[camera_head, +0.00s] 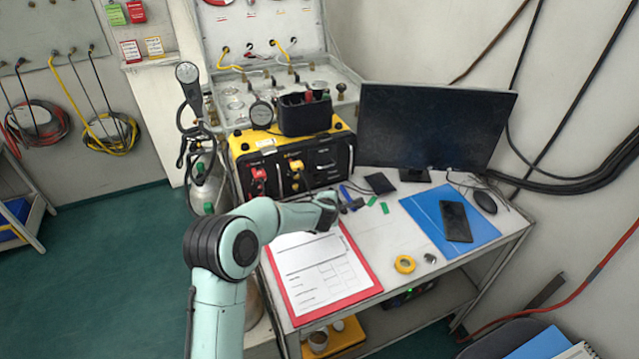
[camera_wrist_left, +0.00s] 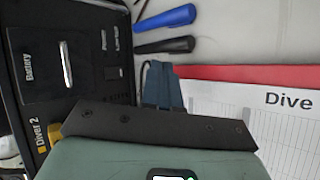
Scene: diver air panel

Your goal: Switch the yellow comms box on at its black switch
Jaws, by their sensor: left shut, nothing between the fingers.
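The yellow comms box (camera_head: 343,127) stands at the back left of the table, with a black front panel. In the left wrist view its black panel (camera_wrist_left: 40,95) shows at the left, with "Battery" and "Diver 2" lettering and a pale upright part beside "Battery". I cannot clearly make out which part is the black switch. My left gripper (camera_head: 354,204) is in front of the box's right end, over the table and apart from the panel. Its fingers, also in the left wrist view (camera_wrist_left: 162,84), are shut and empty. My right gripper is out of view.
A red clipboard (camera_head: 369,288) with a paper form lies in front of the box. Blue and black pens (camera_wrist_left: 167,18) lie near my gripper. A monitor (camera_head: 430,125), a blue mat (camera_head: 425,208) with a phone, and yellow tape (camera_head: 405,264) are to the right.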

